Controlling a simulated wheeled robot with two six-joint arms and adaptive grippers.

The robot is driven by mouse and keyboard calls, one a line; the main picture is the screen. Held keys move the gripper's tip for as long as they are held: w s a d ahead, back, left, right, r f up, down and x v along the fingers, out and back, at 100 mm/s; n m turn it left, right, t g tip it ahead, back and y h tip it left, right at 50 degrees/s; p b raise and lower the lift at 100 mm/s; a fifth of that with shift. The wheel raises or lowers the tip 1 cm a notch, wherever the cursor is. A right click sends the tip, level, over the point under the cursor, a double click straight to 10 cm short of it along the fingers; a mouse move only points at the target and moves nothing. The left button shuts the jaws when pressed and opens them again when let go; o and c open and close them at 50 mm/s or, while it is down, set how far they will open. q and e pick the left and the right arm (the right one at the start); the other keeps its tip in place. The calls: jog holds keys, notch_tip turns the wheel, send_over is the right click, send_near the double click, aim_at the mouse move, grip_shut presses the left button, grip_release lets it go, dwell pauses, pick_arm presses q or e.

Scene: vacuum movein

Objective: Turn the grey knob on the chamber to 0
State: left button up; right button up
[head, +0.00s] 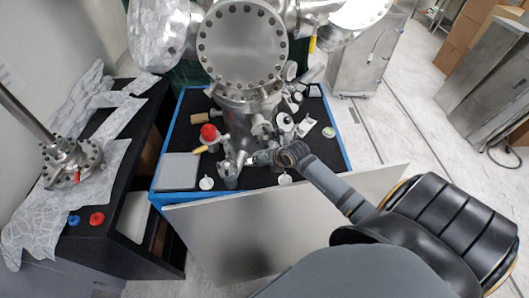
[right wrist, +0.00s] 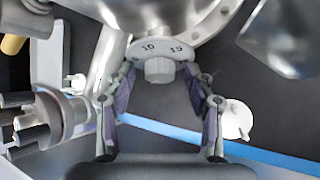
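The grey knob (right wrist: 158,70) shows in the right wrist view, under a white dial plate (right wrist: 180,48) marked 10 and 15. My right gripper (right wrist: 160,82) is open, with its two dark fingers on either side of the knob and a gap visible on each side. In the head view my right gripper (head: 258,158) is at the lower front of the steel chamber (head: 243,48), and the knob is too small or hidden to make out there. My left gripper is in neither view.
The chamber stands on a black table (head: 325,150) with a blue edge, with a grey pad (head: 178,171), a red knob (head: 208,132) and small white parts around it. A pale panel (head: 280,235) stands in front. A black bench (head: 125,190) is at left.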

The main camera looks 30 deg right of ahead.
jog(key=v, duration=0.7)
jog(key=shift+r, duration=0.2)
jog(key=shift+s, duration=0.15)
